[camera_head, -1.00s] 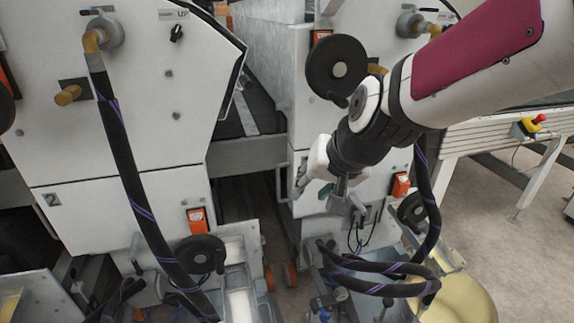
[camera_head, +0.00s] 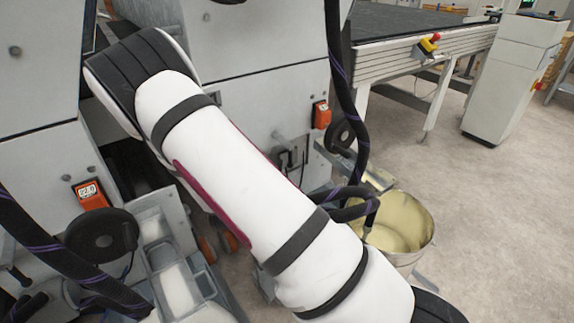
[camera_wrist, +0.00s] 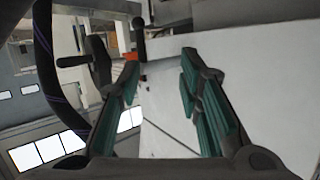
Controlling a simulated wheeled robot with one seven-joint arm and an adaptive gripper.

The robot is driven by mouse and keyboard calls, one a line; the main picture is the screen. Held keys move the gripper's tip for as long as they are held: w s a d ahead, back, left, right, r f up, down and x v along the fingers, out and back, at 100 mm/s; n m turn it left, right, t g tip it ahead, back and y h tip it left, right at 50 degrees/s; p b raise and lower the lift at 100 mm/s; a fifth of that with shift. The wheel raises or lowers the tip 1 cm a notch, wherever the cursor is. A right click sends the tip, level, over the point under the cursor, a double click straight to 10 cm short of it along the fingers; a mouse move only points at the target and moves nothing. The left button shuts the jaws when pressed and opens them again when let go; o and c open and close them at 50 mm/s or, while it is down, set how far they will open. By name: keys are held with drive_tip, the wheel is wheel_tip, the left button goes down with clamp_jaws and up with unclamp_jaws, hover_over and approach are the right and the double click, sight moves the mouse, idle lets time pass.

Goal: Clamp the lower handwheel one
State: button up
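A black lower handwheel (camera_head: 100,236) sits at the lower left of the head view, in front of the left machine unit. A second, smaller-looking black handwheel (camera_head: 342,135) stands at the right unit, partly behind a hanging hose. No number on either can be read. In the wrist view, a black handwheel with a handle (camera_wrist: 98,62) shows just left of the left finger, farther off; I cannot tell which wheel it is. My gripper (camera_wrist: 160,62) is open with teal pads and nothing between its fingers. The head view does not show the gripper.
Black hoses with purple stripes (camera_head: 335,60) hang near both units. A pale yellow bucket (camera_head: 425,235) stands on the floor at the right. A white machine panel (camera_wrist: 250,80) fills the right of the wrist view. Open floor (camera_head: 500,210) lies to the right.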

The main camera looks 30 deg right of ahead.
sight(290, 158)
drive_tip(key=w+d+f+h+b, duration=0.1)
drive_tip(key=w+d, duration=0.1)
drive_tip(key=d, duration=0.2)
drive_tip(key=w+d+f+h+b, duration=0.1)
drive_tip(key=w+d+b, duration=0.1)
drive_tip(key=d, duration=0.3)
drive_tip(key=w+d+f+t+h+b, duration=0.1)
drive_tip(key=w+d, duration=0.1)
drive_tip(key=d, duration=0.2)
drive_tip(key=shift+w+d+f+n+b, duration=0.15)
drive_tip(key=shift+w+d+n+b, duration=0.05)
drive_tip(key=shift+w+n+b, duration=0.1)
drive_tip(key=shift+c, duration=0.6)
clamp_jaws()
